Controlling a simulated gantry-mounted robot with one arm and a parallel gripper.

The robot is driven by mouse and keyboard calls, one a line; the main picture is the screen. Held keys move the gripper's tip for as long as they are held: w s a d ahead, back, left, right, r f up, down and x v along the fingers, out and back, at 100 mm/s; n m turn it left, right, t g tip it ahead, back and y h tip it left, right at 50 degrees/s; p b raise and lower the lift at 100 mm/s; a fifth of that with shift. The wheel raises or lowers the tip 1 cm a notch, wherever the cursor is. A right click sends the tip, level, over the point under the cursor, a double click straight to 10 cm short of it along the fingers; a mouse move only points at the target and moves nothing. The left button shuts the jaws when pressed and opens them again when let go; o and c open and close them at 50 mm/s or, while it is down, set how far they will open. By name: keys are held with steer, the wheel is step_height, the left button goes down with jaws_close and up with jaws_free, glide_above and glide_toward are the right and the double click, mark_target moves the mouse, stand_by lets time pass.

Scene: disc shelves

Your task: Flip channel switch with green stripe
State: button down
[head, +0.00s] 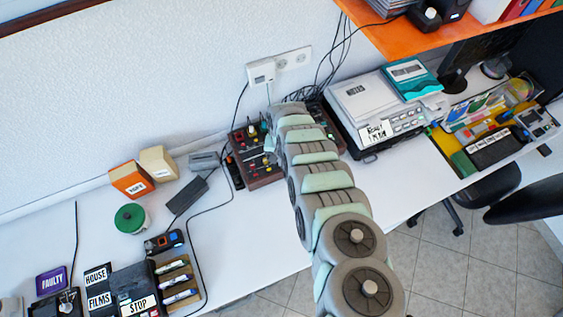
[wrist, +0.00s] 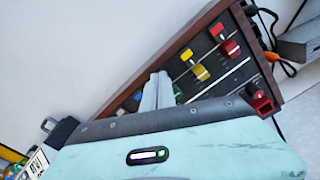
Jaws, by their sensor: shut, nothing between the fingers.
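The control panel (head: 262,174) is a dark box with wooden sides and coloured channel switches, standing on the white table against the wall. It fills the middle of the wrist view (wrist: 207,70). A yellow switch (wrist: 195,70) and a red switch (wrist: 224,40) show there beside white slots. My gripper (wrist: 160,76) is shut and empty, with its fingertips over the panel, left of the yellow switch. A small blue-green piece (wrist: 178,93) shows just right of the fingers, mostly hidden. I cannot tell whether it is the green-striped switch. My arm hides part of the panel in the head view.
A white machine labelled "NOTES" (head: 365,100) stands to the right of the panel. A grey box (head: 205,160), an orange box (head: 130,179) and a green round container (head: 130,218) stand to the left. Cables run along the wall. An orange shelf (head: 410,38) overhangs at upper right.

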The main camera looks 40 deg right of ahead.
step_height(320, 180, up, 7)
steer(key=p, duration=0.6)
steer(key=shift+f, duration=0.15)
steer(key=shift+w, duration=0.1)
